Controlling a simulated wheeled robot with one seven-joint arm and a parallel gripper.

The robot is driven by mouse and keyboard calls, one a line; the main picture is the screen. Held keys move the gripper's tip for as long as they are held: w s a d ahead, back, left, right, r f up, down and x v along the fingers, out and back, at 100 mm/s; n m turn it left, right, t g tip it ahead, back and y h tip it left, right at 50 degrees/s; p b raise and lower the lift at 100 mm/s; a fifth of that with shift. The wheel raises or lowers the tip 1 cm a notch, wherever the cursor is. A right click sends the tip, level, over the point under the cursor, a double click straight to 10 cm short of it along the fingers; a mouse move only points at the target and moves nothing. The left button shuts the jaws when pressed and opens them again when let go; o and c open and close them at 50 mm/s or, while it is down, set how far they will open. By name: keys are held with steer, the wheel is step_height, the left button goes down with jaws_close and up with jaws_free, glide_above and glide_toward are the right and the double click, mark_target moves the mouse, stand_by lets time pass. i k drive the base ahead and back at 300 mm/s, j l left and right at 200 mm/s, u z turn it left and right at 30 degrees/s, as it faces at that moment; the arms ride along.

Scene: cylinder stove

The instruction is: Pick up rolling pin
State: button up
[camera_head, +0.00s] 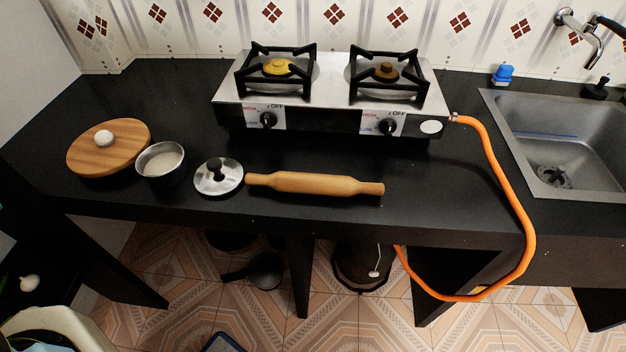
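The rolling pin (315,184) is light brown wood and lies flat on the black counter (440,180), in front of the stove. It runs nearly left to right, its right end slightly lower in the picture. Its left handle is close beside a round metal lid; I cannot tell whether they touch. My gripper is not in view, and nothing covers the rolling pin.
The metal lid (218,176), a steel bowl (161,161) and a round wooden board (108,148) stand left of the pin. The two-burner stove (330,118) is behind it. An orange hose (508,180) loops over the counter edge at right, before the sink (570,150).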

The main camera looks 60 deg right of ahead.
mark_target(288, 182)
steer(key=j+z, duration=0.2)
steer(key=z, duration=1.5)
steer(key=i+j, duration=0.05)
